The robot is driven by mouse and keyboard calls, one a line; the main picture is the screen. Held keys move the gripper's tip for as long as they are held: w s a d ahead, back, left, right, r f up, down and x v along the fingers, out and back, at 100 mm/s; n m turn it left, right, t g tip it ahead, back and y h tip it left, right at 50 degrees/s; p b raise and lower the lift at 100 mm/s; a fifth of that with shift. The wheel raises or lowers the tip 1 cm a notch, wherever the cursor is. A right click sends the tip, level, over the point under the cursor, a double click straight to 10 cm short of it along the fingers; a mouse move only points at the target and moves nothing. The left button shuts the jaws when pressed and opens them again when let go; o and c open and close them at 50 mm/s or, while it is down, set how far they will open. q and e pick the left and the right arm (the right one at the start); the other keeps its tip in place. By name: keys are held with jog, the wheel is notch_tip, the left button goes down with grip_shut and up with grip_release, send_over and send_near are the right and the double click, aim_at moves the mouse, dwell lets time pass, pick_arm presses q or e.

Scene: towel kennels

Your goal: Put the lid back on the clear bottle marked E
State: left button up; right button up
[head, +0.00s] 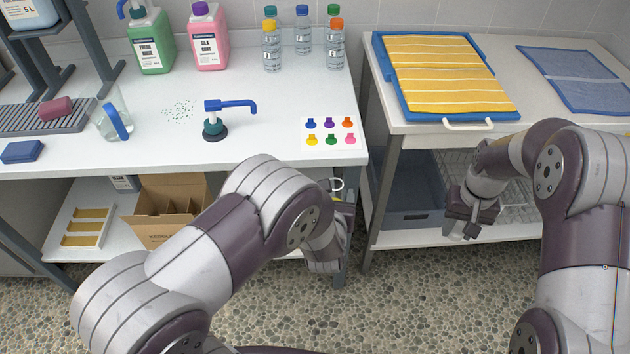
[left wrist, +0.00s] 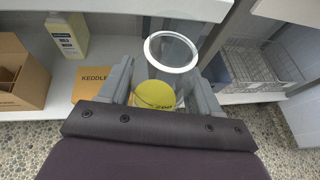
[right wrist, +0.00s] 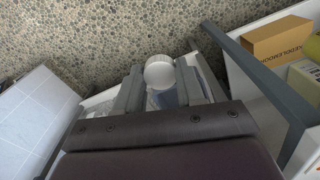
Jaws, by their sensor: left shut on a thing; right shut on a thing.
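My left gripper (left wrist: 160,84) is shut on a clear round vessel (left wrist: 174,50) with a pale ring-shaped open mouth. A yellow patch with small print (left wrist: 154,96) shows on or in it; I see no letter E. In the head view my left arm hides most of this gripper, but the vessel's pale rim (head: 337,185) shows. My right gripper (head: 470,231) is well to the right, in front of the right table. In the right wrist view it is shut on a pale round lid-like piece (right wrist: 159,72). The two held things are apart.
Colour-capped clear bottles (head: 303,38) stand at the back of the left table (head: 270,115). An open carton (head: 163,215) is on the shelf below. The right table holds a yellow towel (head: 445,75).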

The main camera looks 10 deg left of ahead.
pick_arm(q)
jog(key=shift+m+h, duration=0.5)
jog(key=shift+h, duration=0.1)
jog(key=d+f, duration=0.1)
jog(key=d, duration=0.1)
jog(key=d+f, duration=0.1)
jog(key=d, duration=0.1)
jog(key=shift+d+f, duration=0.2)
jog(key=shift+n+y, duration=0.8)
jog(key=shift+y, duration=0.1)
jog(key=a+r, duration=0.1)
jog(key=a, duration=0.1)
jog(key=a+r, duration=0.1)
jog(key=a, duration=0.1)
jog(key=w+a+r, duration=0.1)
jog(key=a+r, duration=0.1)
jog(key=shift+a, duration=0.25)
jog(key=a+r, duration=0.1)
jog(key=a, duration=0.1)
jog(key=a+r+n+y, duration=0.1)
jog(key=a+r, duration=0.1)
jog(key=a, duration=0.1)
jog(key=s+a+r+y, duration=0.1)
jog(key=a, duration=0.2)
jog(key=shift+a+r+n+g, duration=0.1)
jog(key=shift+r+n+g, duration=0.05)
jog(key=shift+n+g, duration=0.2)
